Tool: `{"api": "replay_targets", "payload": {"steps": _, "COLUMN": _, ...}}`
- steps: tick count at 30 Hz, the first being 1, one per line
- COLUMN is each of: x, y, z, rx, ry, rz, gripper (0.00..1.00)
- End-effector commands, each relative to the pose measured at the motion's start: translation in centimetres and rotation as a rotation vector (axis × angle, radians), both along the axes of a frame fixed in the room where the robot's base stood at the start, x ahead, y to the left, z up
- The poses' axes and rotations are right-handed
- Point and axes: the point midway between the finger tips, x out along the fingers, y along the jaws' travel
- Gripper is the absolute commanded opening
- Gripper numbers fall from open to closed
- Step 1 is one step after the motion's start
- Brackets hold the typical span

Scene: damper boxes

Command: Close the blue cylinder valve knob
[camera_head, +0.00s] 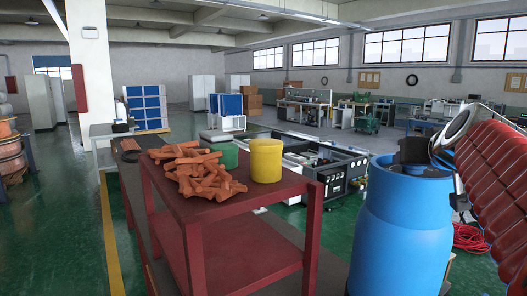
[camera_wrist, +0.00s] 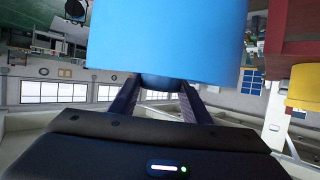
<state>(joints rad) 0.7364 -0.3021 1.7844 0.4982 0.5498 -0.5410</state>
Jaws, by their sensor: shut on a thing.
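The large blue cylinder (camera_head: 400,235) stands upright at the right of the head view. In the wrist view, which is upside down, the cylinder (camera_wrist: 168,40) fills the upper middle. Its darker blue valve knob (camera_wrist: 160,82) sits at the cylinder's end, between the two fingers of my gripper (camera_wrist: 157,98). The fingers are shut on the knob from both sides. In the head view my gripper (camera_head: 424,163) is at the top of the cylinder, and it hides most of the knob. The exact finger contact is partly hidden in the wrist view.
A red cart (camera_head: 235,215) stands left of the cylinder. It carries a heap of orange pieces (camera_head: 195,172), a green can (camera_head: 224,155) and a yellow can (camera_head: 266,160). A red cable coil (camera_head: 468,238) lies on the floor at the right. Green floor (camera_head: 60,230) is open at the left.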

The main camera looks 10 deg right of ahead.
Motion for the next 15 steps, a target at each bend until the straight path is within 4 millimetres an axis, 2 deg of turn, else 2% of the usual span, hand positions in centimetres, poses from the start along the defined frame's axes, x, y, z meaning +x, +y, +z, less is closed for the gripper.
{"api": "replay_targets", "payload": {"steps": 15, "x": 0.07, "y": 0.03, "z": 0.03, "rx": -0.003, "ry": 0.000, "rz": -0.134, "gripper": 0.21}}
